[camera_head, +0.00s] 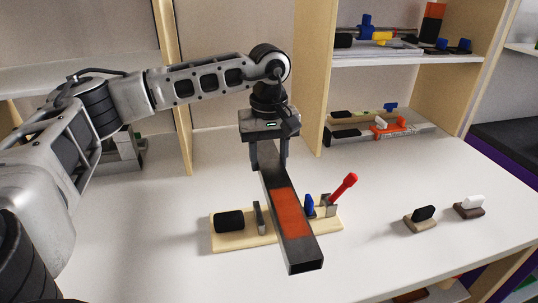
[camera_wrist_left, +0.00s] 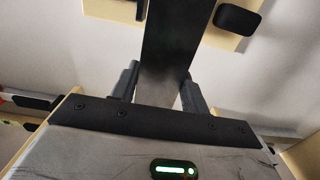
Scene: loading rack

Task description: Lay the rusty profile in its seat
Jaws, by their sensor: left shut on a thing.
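The rusty profile (camera_head: 290,212) is a long dark square tube with an orange rust patch. My left gripper (camera_head: 270,160) is shut on it near its far end, and the tube reaches toward the front. In the left wrist view the profile (camera_wrist_left: 168,45) runs between the two fingers (camera_wrist_left: 160,88). The pale wooden fixture (camera_head: 245,240) lies on the table below, with a black block (camera_head: 229,221), a grey upright plate (camera_head: 259,218), a blue piece (camera_head: 309,205) and a red-handled clamp (camera_head: 344,188). The profile crosses over the fixture and hides its middle. Contact cannot be told.
A shelf (camera_head: 400,60) with loaded fixtures stands at the back right, and upright wooden panels (camera_head: 312,80) rise behind. The table's front left is clear.

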